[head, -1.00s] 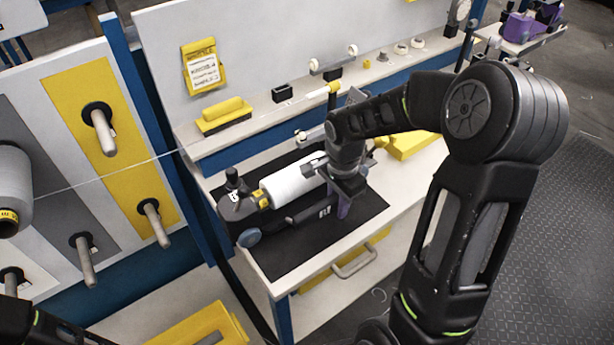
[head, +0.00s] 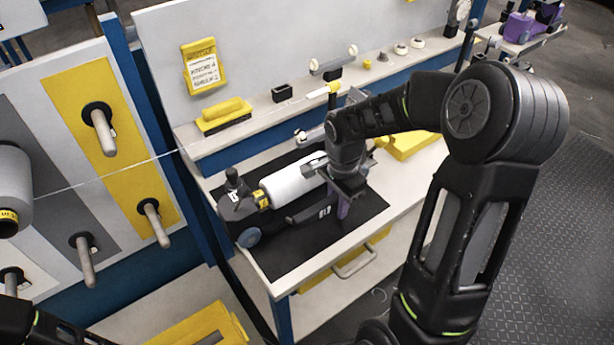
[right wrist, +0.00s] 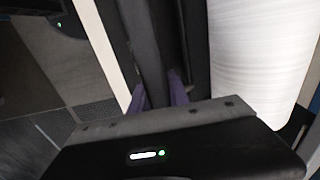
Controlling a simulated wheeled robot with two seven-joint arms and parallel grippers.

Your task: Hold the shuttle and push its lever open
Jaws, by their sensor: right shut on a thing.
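The shuttle (head: 237,205) lies on the black mat (head: 282,267) on the bench, with a dark body, a grey-blue wheel and a white yarn spool (head: 287,184). My right gripper (head: 345,203) is at the shuttle's right end. In the right wrist view its purple fingers (right wrist: 158,95) are shut on the shuttle's dark side bar, beside the white spool. The gripper and arm hide the shuttle's right end. I cannot make out the state of the lever. Only a part of my left arm shows at the bottom left; its gripper is out of view.
A yellow-handled brush (head: 224,113) and small parts lie on the shelf behind. A yellow block (head: 408,146) is at the bench's right. A peg panel (head: 66,130) stands at left, and a thread runs from its spool (head: 12,185) towards the bench.

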